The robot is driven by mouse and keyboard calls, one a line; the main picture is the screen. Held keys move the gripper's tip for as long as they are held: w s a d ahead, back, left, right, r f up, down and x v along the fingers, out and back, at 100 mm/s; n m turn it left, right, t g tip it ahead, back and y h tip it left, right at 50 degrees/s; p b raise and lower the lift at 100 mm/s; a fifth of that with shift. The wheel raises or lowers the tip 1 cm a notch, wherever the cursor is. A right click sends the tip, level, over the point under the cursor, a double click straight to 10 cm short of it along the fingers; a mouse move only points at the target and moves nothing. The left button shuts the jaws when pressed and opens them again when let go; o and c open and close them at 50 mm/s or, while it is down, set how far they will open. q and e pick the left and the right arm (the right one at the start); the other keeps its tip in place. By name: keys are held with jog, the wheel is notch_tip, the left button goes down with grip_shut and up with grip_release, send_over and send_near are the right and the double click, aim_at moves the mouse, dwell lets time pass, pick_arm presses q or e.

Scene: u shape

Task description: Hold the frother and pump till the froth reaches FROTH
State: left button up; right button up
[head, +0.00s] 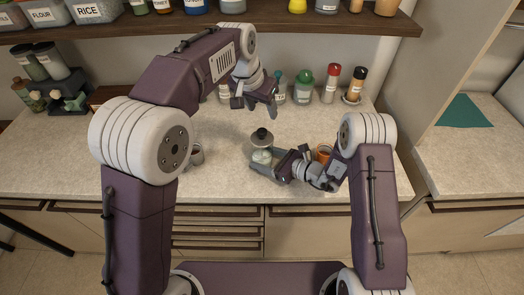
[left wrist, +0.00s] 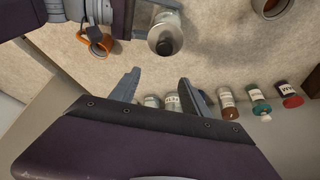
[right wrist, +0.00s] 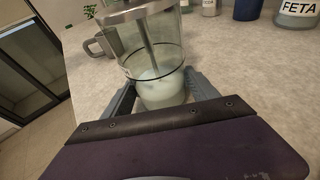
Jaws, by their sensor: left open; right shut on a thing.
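The frother (head: 262,156) is a clear glass jar with a grey lid, a rod and a dark plunger knob (head: 262,136); it stands upright on the counter. My right gripper (head: 262,166) is shut around its lower part. In the right wrist view the frother (right wrist: 150,60) holds whitish liquid in the bottom, below a dark ring on the glass. No FROTH label is readable. My left gripper (head: 263,97) is open and empty, above and behind the frother, apart from the knob. In the left wrist view the frother (left wrist: 165,42) lies beyond the open fingertips (left wrist: 157,80).
An orange mug (head: 323,152) stands right of the frother, beside my right arm. A grey cup (head: 197,155) stands to the left. Spice jars (head: 304,88) line the back of the counter, close to my left gripper. A shelf (head: 270,24) with containers hangs above.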

aim_at(261, 131)
pick_arm(q)
notch_tip(261, 131, down, 9)
jog(key=shift+r, duration=0.15)
jog(key=shift+c, duration=0.3)
grip_shut()
jog(key=shift+r, duration=2.4)
jog(key=shift+f, duration=0.15)
jog(key=shift+f, duration=2.35)
